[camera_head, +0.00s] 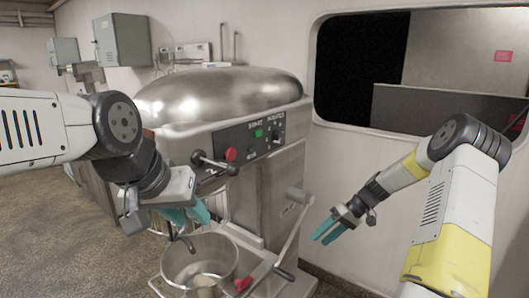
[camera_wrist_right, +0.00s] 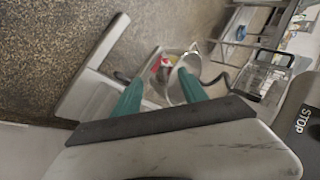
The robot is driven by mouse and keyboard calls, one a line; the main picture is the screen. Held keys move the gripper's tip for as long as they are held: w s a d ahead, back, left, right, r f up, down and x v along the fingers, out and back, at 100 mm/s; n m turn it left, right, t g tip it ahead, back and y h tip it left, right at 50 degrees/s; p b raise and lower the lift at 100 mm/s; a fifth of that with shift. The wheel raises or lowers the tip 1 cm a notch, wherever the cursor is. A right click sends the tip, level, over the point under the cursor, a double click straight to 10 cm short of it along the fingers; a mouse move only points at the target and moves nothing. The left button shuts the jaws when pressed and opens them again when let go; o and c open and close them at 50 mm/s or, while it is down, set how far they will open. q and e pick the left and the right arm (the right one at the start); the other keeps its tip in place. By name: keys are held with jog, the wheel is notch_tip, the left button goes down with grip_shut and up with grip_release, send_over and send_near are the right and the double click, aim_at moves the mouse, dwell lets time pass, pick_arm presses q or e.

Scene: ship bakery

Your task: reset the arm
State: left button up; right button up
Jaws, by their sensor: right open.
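My right gripper (camera_head: 326,231) with teal fingers is to the right of the mixer in the head view, hanging in free air. In the right wrist view its two fingers (camera_wrist_right: 160,88) are apart, with nothing held between them. My left gripper (camera_head: 190,213) is in front of the mixer, above the metal bowl, in the head view. Its teal fingers show, but their gap is unclear from this angle. I see nothing held in it.
A wall with a window (camera_head: 362,62) is behind right. Open floor (camera_head: 60,230) is at left.

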jog(key=s+a+r+m+t+h, duration=0.1)
jog(key=s+a+r+h, duration=0.3)
jog(key=r, duration=0.6)
jog(key=s+r+t+h, duration=0.1)
jog(key=s+r, duration=0.5)
jog(key=r, duration=0.3)
jog(key=s+r+m+t, duration=0.1)
jog(key=s+r, duration=0.3)
jog(key=s, duration=0.4)
jog(key=s+a+r+m+t+h, duration=0.1)
jog(key=s+r+t, duration=0.3)
jog(key=s, duration=0.4)
jog(key=shift+s+a+r+m, duration=0.2)
jog(key=shift+s+a+m, duration=0.05)
jog(key=shift+s+m, duration=0.15)
